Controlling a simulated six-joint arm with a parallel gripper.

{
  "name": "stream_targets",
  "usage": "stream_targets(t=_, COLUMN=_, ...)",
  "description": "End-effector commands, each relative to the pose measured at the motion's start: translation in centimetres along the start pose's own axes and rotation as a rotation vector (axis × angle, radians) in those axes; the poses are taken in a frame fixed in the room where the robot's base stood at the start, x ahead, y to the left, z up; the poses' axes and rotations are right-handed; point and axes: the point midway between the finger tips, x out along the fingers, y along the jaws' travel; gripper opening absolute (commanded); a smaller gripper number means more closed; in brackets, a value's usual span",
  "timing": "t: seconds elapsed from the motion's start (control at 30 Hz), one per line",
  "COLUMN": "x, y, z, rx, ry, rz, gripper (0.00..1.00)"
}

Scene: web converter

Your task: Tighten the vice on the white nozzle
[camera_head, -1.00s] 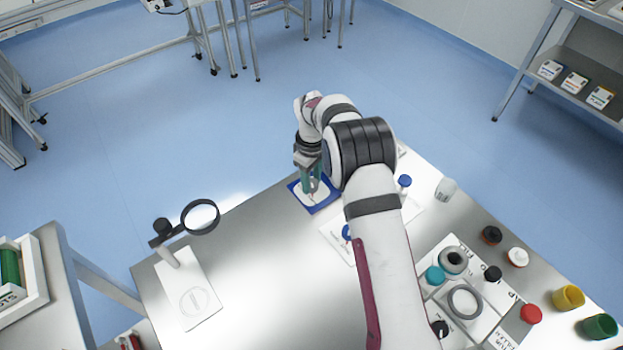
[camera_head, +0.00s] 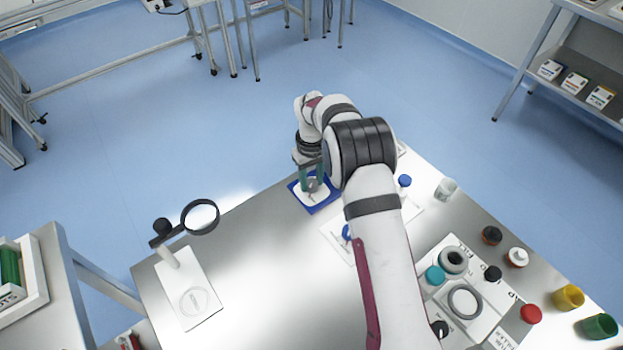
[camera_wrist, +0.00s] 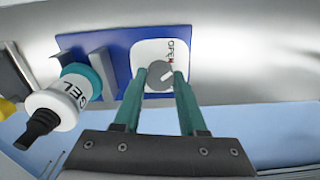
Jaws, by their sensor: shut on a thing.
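The vice has a blue base (camera_wrist: 126,45) and a white plate (camera_wrist: 148,52) lettered "OPEN" in the wrist view. A round grey knob (camera_wrist: 158,79) with a white mark sits on the plate. My gripper (camera_head: 312,184) is shut on this knob, with one green fingertip on each side. The white nozzle (camera_wrist: 55,104), lettered "GEL", has a teal collar and a black tip. My arm hides much of the vice in the head view.
A magnifier on a stand (camera_head: 201,217) is at the left of the steel table (camera_head: 270,270). Right of my arm are a clear beaker (camera_head: 446,189), a grey fixture with rings (camera_head: 463,302), several caps and coloured cups. The table's middle left is clear.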

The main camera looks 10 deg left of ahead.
Motion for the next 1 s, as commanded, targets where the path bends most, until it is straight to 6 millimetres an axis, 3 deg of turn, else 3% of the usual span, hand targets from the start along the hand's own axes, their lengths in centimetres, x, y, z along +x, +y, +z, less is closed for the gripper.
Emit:
stream_targets(t=0.6, x=-0.03, y=0.02, z=0.03, rx=0.567, ry=-0.001, rz=-0.001, gripper=0.0)
stream_targets(t=1.0, x=-0.03, y=0.04, z=0.04, rx=0.803, ry=-0.001, rz=-0.001, gripper=0.0)
